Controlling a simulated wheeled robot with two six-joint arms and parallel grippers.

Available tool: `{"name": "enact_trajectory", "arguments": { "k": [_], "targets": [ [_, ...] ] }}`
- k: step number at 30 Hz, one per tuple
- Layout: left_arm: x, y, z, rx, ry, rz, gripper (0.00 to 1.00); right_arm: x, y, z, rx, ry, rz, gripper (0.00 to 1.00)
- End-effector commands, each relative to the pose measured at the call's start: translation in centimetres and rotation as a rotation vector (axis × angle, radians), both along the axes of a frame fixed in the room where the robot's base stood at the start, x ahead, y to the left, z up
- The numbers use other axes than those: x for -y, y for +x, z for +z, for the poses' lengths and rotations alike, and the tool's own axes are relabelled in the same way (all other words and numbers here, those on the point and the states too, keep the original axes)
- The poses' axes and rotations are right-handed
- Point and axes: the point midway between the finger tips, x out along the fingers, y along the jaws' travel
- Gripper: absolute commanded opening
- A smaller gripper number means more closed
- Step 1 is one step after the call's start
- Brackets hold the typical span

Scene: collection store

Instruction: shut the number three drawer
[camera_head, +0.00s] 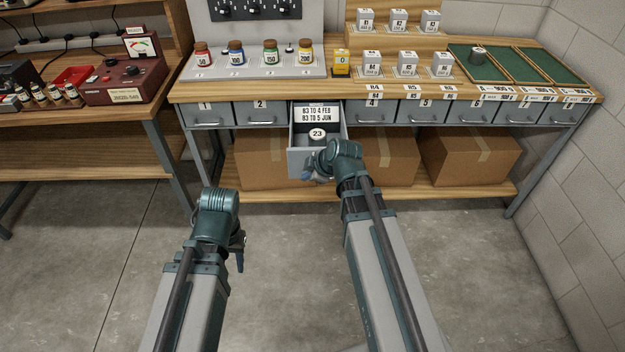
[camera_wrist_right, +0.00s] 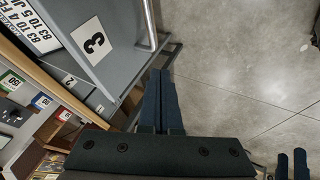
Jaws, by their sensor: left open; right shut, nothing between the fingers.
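The number three drawer (camera_head: 299,163) is grey and stands pulled out between drawers 2 and 4. A canister marked 23 (camera_head: 317,135) sits inside, in front of a white date label (camera_head: 317,114). In the right wrist view the drawer front (camera_wrist_right: 110,62) with its 3 label and bar handle (camera_wrist_right: 150,22) shows close up. My right gripper (camera_head: 312,174) is at the drawer front; its fingers (camera_wrist_right: 161,74) are shut and empty, close to the handle. Whether they touch it I cannot tell. My left gripper (camera_head: 239,258) is open and empty, low over the floor at left.
The neighbouring drawers, such as drawer 2 (camera_head: 260,112) and drawer 4 (camera_head: 371,112), are shut. Cardboard boxes (camera_head: 466,157) stand on the shelf below. Jars, weights and green trays (camera_head: 548,66) stand on the bench top. The floor in front (camera_head: 290,260) is clear.

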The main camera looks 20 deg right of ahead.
Motion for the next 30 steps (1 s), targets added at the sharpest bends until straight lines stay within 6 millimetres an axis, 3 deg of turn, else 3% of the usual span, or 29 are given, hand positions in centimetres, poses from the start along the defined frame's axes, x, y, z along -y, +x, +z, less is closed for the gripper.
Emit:
{"name": "enact_trajectory", "arguments": {
  "k": [1, 5, 6, 12, 25, 30],
  "targets": [
    [0.0, 0.0, -1.5, 0.0, 0.0, 0.0, 0.43, -0.2, 0.8, -1.5, 0.001, 0.0, 0.001, 0.0],
    [0.0, 0.0, -3.2, 0.0, 0.0, 0.0, 0.43, -0.8, 2.0, -3.2, 0.001, 0.0, 0.002, 0.0],
    [0.0, 0.0, -2.3, 0.0, 0.0, 0.0, 0.43, -0.3, 3.2, -2.3, 0.001, 0.0, 0.0, 0.0],
    [0.0, 0.0, -2.2, 0.0, 0.0, 0.0, 0.43, 0.4, 5.3, -2.2, 0.0, 0.001, -0.001, 0.0],
    [0.0, 0.0, -2.2, 0.0, 0.0, 0.0, 0.43, 0.5, 5.5, -2.2, 0.0, 0.0, 0.0, 0.0],
    [0.0, 0.0, -2.2, 0.0, 0.0, 0.0, 0.43, 0.9, 7.1, -2.2, 0.0, 0.001, -0.001, 0.0]
  ]
}}
